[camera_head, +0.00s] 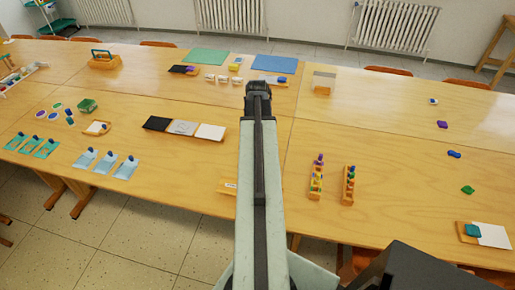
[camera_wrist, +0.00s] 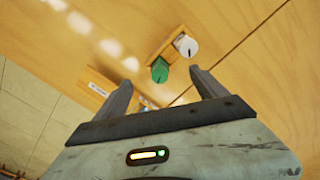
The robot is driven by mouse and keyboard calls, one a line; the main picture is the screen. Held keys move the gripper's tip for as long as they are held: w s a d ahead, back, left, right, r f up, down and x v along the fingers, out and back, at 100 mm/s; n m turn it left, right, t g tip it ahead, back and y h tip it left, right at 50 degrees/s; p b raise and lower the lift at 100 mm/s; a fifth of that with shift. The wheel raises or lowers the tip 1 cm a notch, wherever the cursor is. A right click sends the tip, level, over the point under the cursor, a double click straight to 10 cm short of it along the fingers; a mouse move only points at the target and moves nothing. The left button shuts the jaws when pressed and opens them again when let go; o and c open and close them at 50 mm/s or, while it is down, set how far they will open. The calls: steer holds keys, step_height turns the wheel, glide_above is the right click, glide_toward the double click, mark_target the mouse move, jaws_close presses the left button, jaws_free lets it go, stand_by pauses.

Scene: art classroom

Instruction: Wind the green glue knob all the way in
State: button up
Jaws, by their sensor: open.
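The green knob (camera_wrist: 159,73) shows in the wrist view, with a dark pointer mark on its face. It is on a small wooden block (camera_wrist: 163,48) with a white knob (camera_wrist: 187,47) beside it, up and to the right. My gripper (camera_wrist: 160,77) is open, its fingers on either side of the green knob in the picture. I cannot tell how far above the knob the fingers are, and no contact shows. In the head view my gripper (camera_head: 258,88) is over the table and I cannot make out the green knob; my arm covers part of the table.
A labelled wooden piece (camera_head: 228,186) lies at the table's front edge, left of my arm. Two wooden racks with coloured pieces (camera_head: 317,177) (camera_head: 349,185) stand to the right. Black, grey and white panels (camera_head: 183,128) lie to the left. The table (camera_head: 400,130) is mostly clear at centre right.

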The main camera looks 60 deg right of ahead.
steer(key=shift+f+b, duration=0.75)
steer(key=shift+f, duration=0.05)
steer(key=shift+c, duration=0.3)
steer(key=c, duration=1.6)
steer(key=n, duration=0.4)
steer(key=shift+n, duration=0.4)
steer(key=n, duration=0.6)
steer(key=shift+n, duration=0.4)
steer(key=o, duration=1.7)
steer(key=shift+c, duration=0.2)
